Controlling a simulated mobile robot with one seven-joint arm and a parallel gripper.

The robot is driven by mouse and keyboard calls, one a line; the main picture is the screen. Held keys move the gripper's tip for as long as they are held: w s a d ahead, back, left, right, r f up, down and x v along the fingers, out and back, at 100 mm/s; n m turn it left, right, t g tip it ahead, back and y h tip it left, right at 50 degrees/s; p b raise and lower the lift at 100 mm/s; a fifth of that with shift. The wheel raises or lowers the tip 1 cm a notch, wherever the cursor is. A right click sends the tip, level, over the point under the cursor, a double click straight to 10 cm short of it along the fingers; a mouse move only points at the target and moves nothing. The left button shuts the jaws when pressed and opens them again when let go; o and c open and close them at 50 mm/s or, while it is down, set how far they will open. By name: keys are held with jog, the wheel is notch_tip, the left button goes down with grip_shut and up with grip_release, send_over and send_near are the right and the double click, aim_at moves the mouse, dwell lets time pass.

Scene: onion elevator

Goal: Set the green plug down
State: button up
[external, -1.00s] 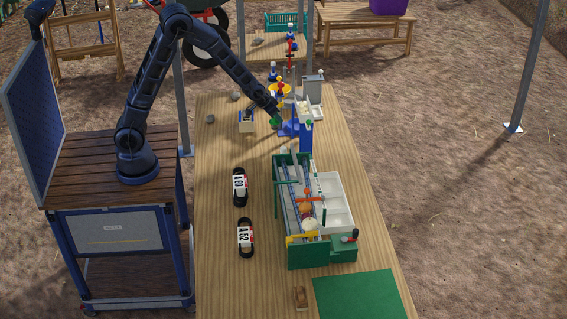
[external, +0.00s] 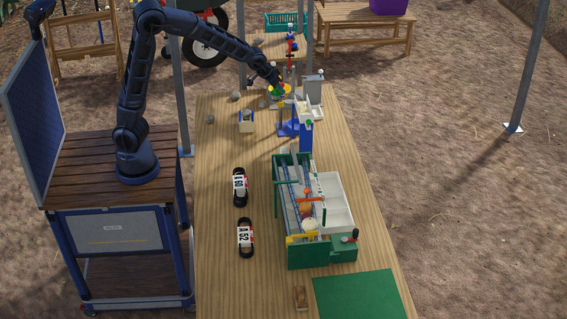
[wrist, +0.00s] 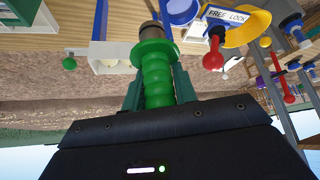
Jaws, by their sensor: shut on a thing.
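The green plug (wrist: 157,78) has a ribbed green grip, a wide collar and a brownish tip. My gripper (wrist: 158,92) is shut on its grip, with one finger on each side. In the external view my gripper (external: 279,88) is at the far part of the wooden table, by the yellow ring (external: 287,88). The plug is small there and partly covered by the arm. In the wrist view its tip points away from my gripper, close to a blue round part (wrist: 182,11). I cannot tell whether the tip touches anything.
A blue stand (external: 305,135) and grey-white units (external: 313,90) are at the right. A red knob (wrist: 213,55) and a "FREE LOCK" label (wrist: 226,15) are close by.

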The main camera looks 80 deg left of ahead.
jog(key=w+d+n, duration=0.1)
jog(key=w+d, duration=0.1)
jog(key=w, duration=0.2)
jog(key=w+d+n+g+y, duration=0.1)
jog(key=w+d+n, duration=0.1)
jog(key=w, duration=0.2)
jog(key=w+d+n+y, duration=0.1)
jog(key=w+d, duration=0.1)
jog(key=w, duration=0.2)
jog(key=shift+w+d, duration=0.35)
jog(key=w+d+n+g+y, duration=0.15)
jog(key=w+d+n, duration=0.25)
jog(key=w+d, duration=0.5)
jog(key=shift+g, duration=0.45)
jog(key=f, duration=0.8)
jog(key=d+f, duration=0.1)
jog(key=f, duration=0.7)
jog(key=s+f, duration=0.1)
jog(key=f, duration=0.8)
jog(key=shift+d, duration=0.25)
jog(key=shift+f, duration=0.1)
jog(key=o, duration=1)
jog(key=shift+o, duration=0.2)
jog(key=v, duration=1.2)
